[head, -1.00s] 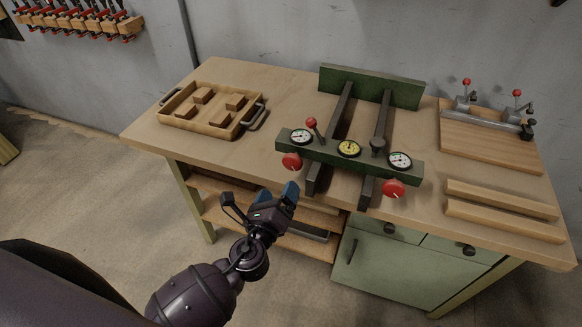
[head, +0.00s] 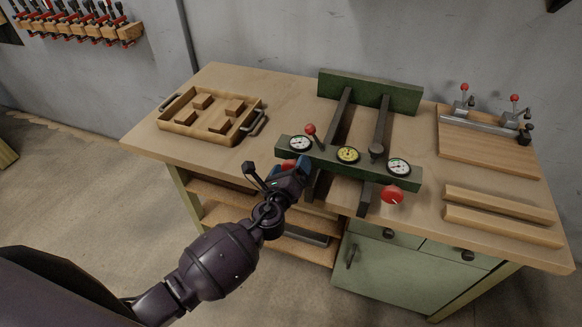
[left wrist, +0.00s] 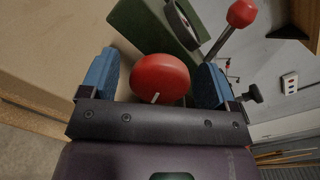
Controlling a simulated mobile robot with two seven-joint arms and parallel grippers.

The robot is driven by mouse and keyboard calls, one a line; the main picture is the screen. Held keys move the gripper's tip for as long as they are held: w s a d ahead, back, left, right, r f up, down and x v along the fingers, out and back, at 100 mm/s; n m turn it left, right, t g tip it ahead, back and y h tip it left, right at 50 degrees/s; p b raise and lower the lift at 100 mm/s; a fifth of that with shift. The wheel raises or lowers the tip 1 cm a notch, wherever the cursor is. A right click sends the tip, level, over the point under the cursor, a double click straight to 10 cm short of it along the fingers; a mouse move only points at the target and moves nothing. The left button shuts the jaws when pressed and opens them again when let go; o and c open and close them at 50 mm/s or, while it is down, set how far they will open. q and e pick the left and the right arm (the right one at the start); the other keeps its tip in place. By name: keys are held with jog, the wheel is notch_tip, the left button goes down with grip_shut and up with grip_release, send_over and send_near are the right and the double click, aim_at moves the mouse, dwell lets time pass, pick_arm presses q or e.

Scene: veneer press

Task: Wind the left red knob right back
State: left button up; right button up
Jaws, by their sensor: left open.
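The left red knob (left wrist: 160,78) sits between the two blue fingers of my left gripper (left wrist: 158,85) in the left wrist view. The fingers are open, with a gap on each side of the knob. A white mark shows on the knob's face. In the head view the gripper (head: 290,168) covers most of the knob, below the left white dial (head: 300,144) of the green press (head: 350,157). The right red knob (head: 392,194) is in plain view. My right gripper is not in view.
A red-tipped lever (head: 310,130) stands close above the left knob. A wooden tray (head: 178,128) with several blocks is at the left of the bench (head: 240,85). Wooden strips (head: 500,205) and a clamp board (head: 490,150) are at the right.

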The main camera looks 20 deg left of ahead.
pick_arm(q)
jog(key=c, duration=0.9)
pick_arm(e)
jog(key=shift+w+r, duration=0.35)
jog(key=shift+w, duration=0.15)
